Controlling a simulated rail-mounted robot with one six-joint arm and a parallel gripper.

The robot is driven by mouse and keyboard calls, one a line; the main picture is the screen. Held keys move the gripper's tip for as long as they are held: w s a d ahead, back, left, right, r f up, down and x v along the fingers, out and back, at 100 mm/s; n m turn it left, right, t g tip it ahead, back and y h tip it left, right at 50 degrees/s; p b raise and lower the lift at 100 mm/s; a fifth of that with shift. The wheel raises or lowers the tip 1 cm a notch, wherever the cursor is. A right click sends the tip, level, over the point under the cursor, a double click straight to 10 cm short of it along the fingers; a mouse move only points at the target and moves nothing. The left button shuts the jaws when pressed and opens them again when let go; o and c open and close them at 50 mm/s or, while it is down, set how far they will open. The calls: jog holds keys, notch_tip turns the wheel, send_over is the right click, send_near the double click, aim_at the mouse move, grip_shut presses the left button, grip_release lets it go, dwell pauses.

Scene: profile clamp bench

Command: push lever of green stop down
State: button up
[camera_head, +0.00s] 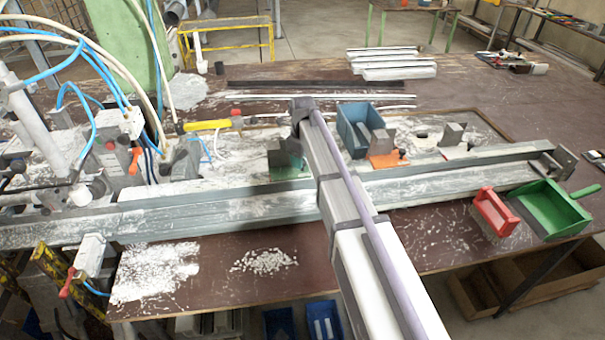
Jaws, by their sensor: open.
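The green stop (287,163) stands on the bench behind the long grey profile rail, left of the picture's middle. Its upper part is partly covered by the end of my arm, and I cannot make out its lever. My arm reaches from the bottom right up to the stop. My gripper (300,108) is at the far end of the arm, just above and beside the green stop. Its fingers are too small and hidden to see clearly, and I cannot tell whether it touches the stop.
An orange stop (385,160) and a blue bin (352,128) stand right of my arm. The long profile (430,186) runs across the bench. A red brush (494,212) and green dustpan (550,208) lie at the right. Clamps and hoses crowd the left.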

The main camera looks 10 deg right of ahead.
jog(key=shift+f, duration=0.7)
jog(key=shift+r, duration=0.1)
grip_shut()
